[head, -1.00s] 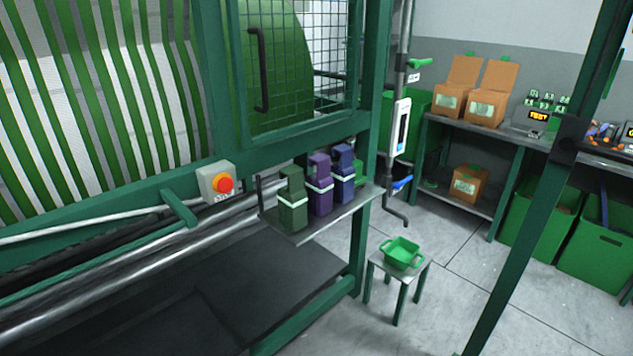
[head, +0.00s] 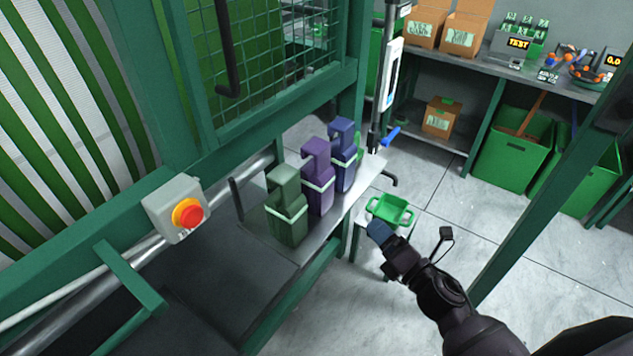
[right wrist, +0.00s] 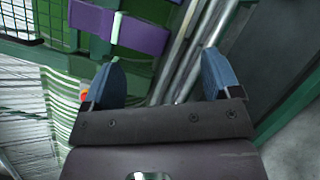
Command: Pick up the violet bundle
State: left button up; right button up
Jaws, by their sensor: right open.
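The violet bundle (head: 318,176) stands upright on a grey shelf (head: 359,199) on the machine's front, between a dark green bundle (head: 286,207) and a blue bundle (head: 343,155). A pale band wraps each one. My right gripper (head: 378,231) is in front of the shelf, to the right of and below the violet bundle, apart from it. In the right wrist view its two blue fingers (right wrist: 160,82) are spread with nothing between them. The violet bundle (right wrist: 143,37) shows there beyond the fingertips, at the top and partly cut off. My left gripper is not in view.
A green basket (head: 390,210) sits on a small stool just beyond my right gripper. A grey box with a red stop button (head: 190,216) sticks out left of the shelf. A green post (head: 541,192) stands on the right.

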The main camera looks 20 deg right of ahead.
aim_at(328, 196)
jog(key=w+a+r+n+g+y, duration=0.1)
jog(key=w+a+n, duration=0.1)
jog(key=n, duration=0.3)
jog(key=w+a+r+n+g+y+p, duration=0.1)
jog(key=w+a+n+y, duration=0.1)
jog(key=w+n, duration=0.2)
jog(key=w+a+r+n+g+y, duration=0.1)
jog(key=w+a+n+y, duration=0.1)
jog(key=n, duration=0.5)
jog(key=shift+w+a+r+g, duration=0.15)
jog(key=shift+w+a+g, duration=0.1)
jog(key=shift+w+g, duration=0.15)
jog(key=shift+w+a+r+p, duration=0.15)
jog(key=shift+w+a+p, duration=0.2)
jog(key=shift+w, duration=0.05)
jog(key=x, duration=0.3)
jog(key=shift+w+a+r+p, duration=0.1)
jog(key=shift+a+p, duration=0.1)
jog(key=shift+p, duration=0.1)
jog(key=shift+w+a, duration=0.25)
jog(key=shift+w, duration=0.1)
jog(key=shift+c, duration=1.7)
jog(key=c, duration=0.7)
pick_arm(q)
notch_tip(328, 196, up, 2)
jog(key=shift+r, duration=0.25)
pick_arm(e)
jog(key=shift+c, duration=0.2)
